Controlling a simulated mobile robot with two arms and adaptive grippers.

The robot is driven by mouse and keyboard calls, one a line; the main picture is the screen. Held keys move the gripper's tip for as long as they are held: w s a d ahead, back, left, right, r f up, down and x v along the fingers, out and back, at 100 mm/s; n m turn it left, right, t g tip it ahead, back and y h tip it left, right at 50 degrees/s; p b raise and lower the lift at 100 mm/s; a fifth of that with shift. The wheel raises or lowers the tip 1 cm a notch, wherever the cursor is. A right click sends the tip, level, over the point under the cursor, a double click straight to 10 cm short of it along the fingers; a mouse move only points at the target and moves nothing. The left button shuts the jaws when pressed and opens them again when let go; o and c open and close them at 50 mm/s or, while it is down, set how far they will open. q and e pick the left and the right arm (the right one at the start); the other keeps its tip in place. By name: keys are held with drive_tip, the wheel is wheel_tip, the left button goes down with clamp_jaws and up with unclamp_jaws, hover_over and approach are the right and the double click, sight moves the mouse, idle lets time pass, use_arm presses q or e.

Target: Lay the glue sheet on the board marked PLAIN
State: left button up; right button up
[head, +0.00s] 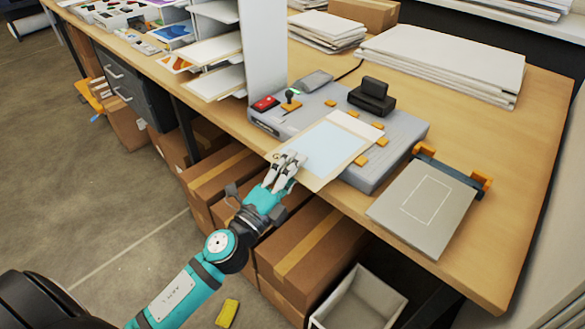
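A cream sheet with a pale blue middle (332,147) lies over the grey laminator (398,150), its near end sticking out past the machine's front. I cannot tell whether the blue middle is a separate glue sheet. My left gripper (290,160) is at the cream sheet's near left edge, its pale fingers overlapping that edge. The view does not show clearly whether they are closed on it. A grey board with a white rectangle outline (408,225) lies flat to the right of the laminator. No PLAIN marking is readable. My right gripper is not in view.
An orange-and-dark bar (450,170) stands at the grey board's back edge. White stacks (445,60) lie behind the laminator. A shelf rack (262,50) rises on its left. Cardboard boxes (310,250) and an open bin (360,300) stand below the table front. The table's right side is clear.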

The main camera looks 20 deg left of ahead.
use_arm(q)
drive_tip(key=shift+s, duration=0.1)
drive_tip(key=v, duration=1.1)
drive_tip(key=shift+s, duration=0.4)
drive_tip(key=shift+a+f, duration=0.15)
wheel_tip(320, 180, down, 34)
drive_tip(key=s+n+g+y+p, duration=0.1)
drive_tip(key=s+n+g+y, duration=0.25)
drive_tip(key=n+g, duration=0.6)
drive_tip(key=s+f+n+g, duration=0.45)
drive_tip(key=s+f, duration=0.65)
drive_tip(key=f, duration=0.4)
drive_tip(key=s+f+n+g, duration=0.2)
drive_tip(key=s+f, duration=0.2)
drive_tip(key=s, duration=0.4)
drive_tip(key=s+f+n+g+p, duration=0.1)
drive_tip(key=s+f+n+g, duration=0.1)
drive_tip(key=s, duration=0.7)
wheel_tip(320, 180, down, 3)
drive_tip(key=shift+s+a+r+g+y, duration=0.2)
drive_tip(key=shift+a+g+y, duration=0.15)
drive_tip(key=shift+g, duration=0.15)
